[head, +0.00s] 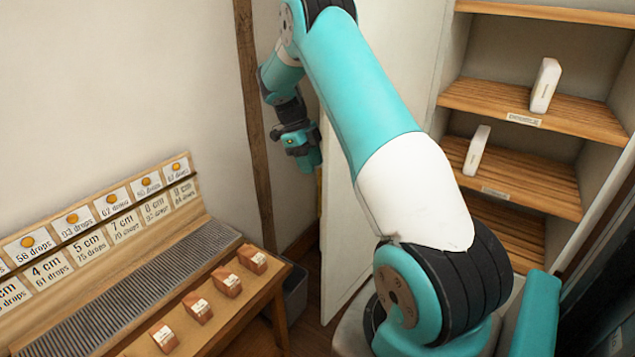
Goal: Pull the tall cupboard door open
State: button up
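The tall cupboard (452,60) stands at the right with its shelves exposed. Its pale door (338,240) stands swung open to the left of the shelves, partly hidden behind my arm. My gripper (310,163) is at the door's left free edge, pointing down. A small yellowish strip (319,190) shows just below the gripper at that edge; it may be the handle. Whether the fingers are open, shut, or touching the door cannot be made out at this angle.
White boxes stand on the upper shelf (545,84) and the middle shelf (476,150). A wooden bench (262,292) with labelled blocks and a ribbed strip fills the lower left. A grey bin (296,290) sits between bench and door. A wooden post (252,110) lines the wall.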

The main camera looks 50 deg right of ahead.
jog(key=shift+p+x, duration=0.65)
jog(key=shift+x, duration=1.9)
grip_shut()
